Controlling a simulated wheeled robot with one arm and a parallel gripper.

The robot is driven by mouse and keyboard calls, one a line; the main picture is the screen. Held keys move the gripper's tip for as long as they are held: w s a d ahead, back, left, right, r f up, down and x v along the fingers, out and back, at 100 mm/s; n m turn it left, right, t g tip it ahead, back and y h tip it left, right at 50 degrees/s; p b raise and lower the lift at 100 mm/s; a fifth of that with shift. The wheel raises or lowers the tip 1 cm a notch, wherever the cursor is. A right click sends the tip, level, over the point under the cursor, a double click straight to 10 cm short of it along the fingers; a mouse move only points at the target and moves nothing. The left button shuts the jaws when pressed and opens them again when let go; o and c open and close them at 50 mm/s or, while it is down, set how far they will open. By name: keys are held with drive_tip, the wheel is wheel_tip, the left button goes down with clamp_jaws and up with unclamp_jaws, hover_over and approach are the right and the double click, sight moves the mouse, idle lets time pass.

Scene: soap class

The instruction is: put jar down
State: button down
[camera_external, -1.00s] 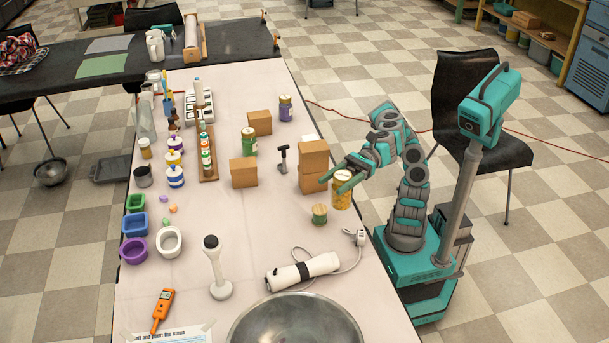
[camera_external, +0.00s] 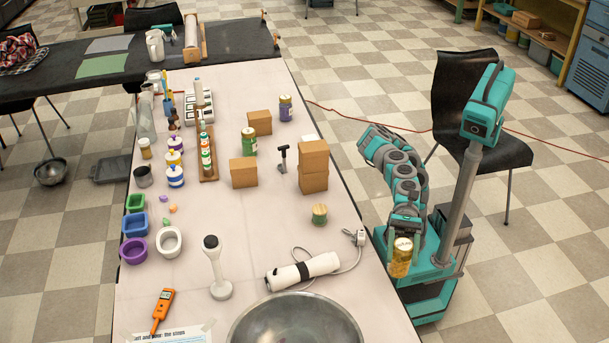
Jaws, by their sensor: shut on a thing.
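My gripper (camera_external: 404,234) is shut on a yellow jar (camera_external: 400,260) with a pale lid. The jar hangs upright just off the right edge of the long table (camera_external: 345,250), in front of my base. The gripper's fingers are partly hidden behind the jar and arm. Two other jars stand on the table: a green one (camera_external: 249,142) beside the boxes and a purple one (camera_external: 285,108) farther back.
A white hand blender (camera_external: 303,271) with a cord and a metal bowl (camera_external: 295,325) lie toward the front.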

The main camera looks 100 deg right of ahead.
sight(394, 258)
drive_tip(key=shift+w+a+f+b, duration=0.3)
drive_tip(key=shift+w+a+f, duration=0.6)
drive_tip(key=shift+a, duration=0.45)
drive_tip(key=shift+w+a+f+b, duration=0.3)
drive_tip(key=shift+w+a+f, duration=0.25)
drive_tip(key=shift+w+a, duration=0.65)
drive_tip(key=shift+w+a+f+b, duration=0.3)
drive_tip(key=shift+w+a+f, duration=0.55)
drive_tip(key=shift+a, duration=0.6)
drive_tip(key=shift+r, duration=0.1)
drive_tip(key=shift+c, duration=0.6)
unclamp_jaws()
drive_tip(key=v, duration=1.2)
